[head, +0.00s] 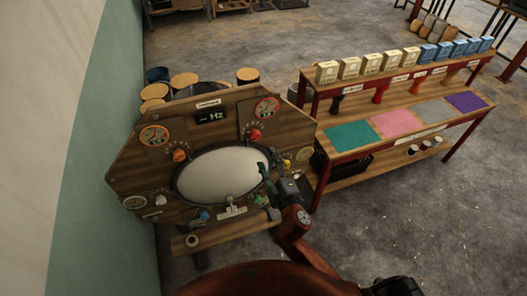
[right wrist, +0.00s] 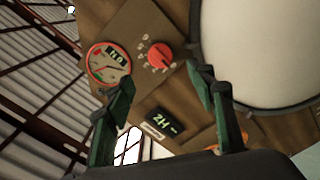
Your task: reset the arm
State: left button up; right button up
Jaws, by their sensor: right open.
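My right arm reaches up from the bottom of the head view. My right gripper (head: 268,168) is in front of the right part of a wooden drum panel (head: 180,110), by the right edge of its round white drumhead (head: 215,175). In the right wrist view the two fingers of the gripper (right wrist: 166,92) stand apart with nothing between them. Beyond them are the panel's red knob (right wrist: 159,55) and a round gauge (right wrist: 108,64). I cannot tell whether the gripper touches the panel. My left gripper is not in view.
The panel also carries a Hz display (head: 212,117), an orange knob (head: 180,155) and a blue knob (head: 204,215). A red-framed shelf (head: 400,150) with boxes and coloured mats stands to the right. Several drums (head: 184,80) stand behind the panel. A green-white wall (head: 100,130) is at the left.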

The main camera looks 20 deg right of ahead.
jog(key=shift+s, duration=0.6)
